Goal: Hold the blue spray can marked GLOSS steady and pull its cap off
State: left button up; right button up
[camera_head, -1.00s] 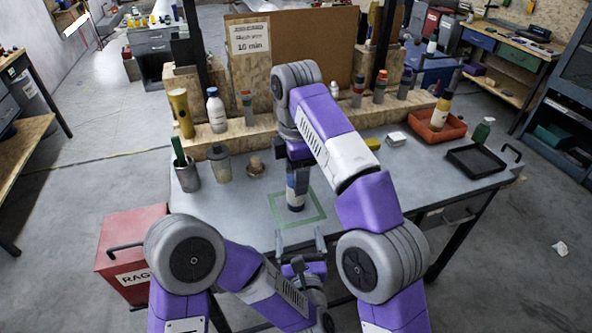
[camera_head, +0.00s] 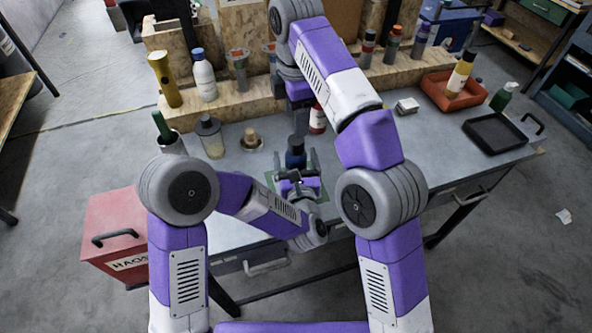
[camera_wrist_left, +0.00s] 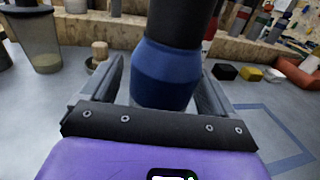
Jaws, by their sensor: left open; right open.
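The blue can (camera_head: 296,158) stands on the table inside a taped square. It fills the middle of the left wrist view (camera_wrist_left: 165,75), with a dark cylinder above its tapered blue part; I cannot tell whether that is the cap or part of my right gripper. The GLOSS marking is not readable. My left gripper (camera_head: 297,168) is open, its fingers on either side of the can, with gaps visible in the left wrist view (camera_wrist_left: 162,85). My right gripper (camera_head: 300,120) is open and points down directly above the can; its fingertips are hard to make out.
A lidded cup (camera_head: 210,137) and a small brown-topped item (camera_head: 251,139) stand left of the can. A wooden ledge (camera_head: 236,105) with bottles runs behind. A red tray (camera_head: 440,88) and a black tray (camera_head: 494,134) lie to the right. The table's right front is clear.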

aim_at(298, 143)
pick_arm(q)
jog(key=shift+w, duration=0.3)
jog(key=c, duration=1.4)
jog(key=shift+c, duration=0.5)
pick_arm(e)
jog(key=shift+o, duration=0.9)
jog(key=m, duration=0.1)
jog(key=r+m, duration=0.1)
jog(key=m, duration=0.1)
jog(key=shift+s+d+m, duration=0.1)
jog(key=shift+m, duration=0.2)
jog(key=m, duration=0.1)
jog(key=r+m, duration=0.1)
jog(key=m, duration=0.1)
jog(key=shift+s+t, duration=0.1)
jog(key=shift+t, duration=0.2)
jog(key=shift+w+f+m+t+y, duration=0.15)
jog(key=shift+f+m, duration=2.15)
jog(key=shift+f, duration=0.1)
jog(key=shift+w+f+m+t+y, duration=0.1)
jog(key=shift+f+m+t+y, duration=0.05)
jog(key=shift+f+m, duration=2.2)
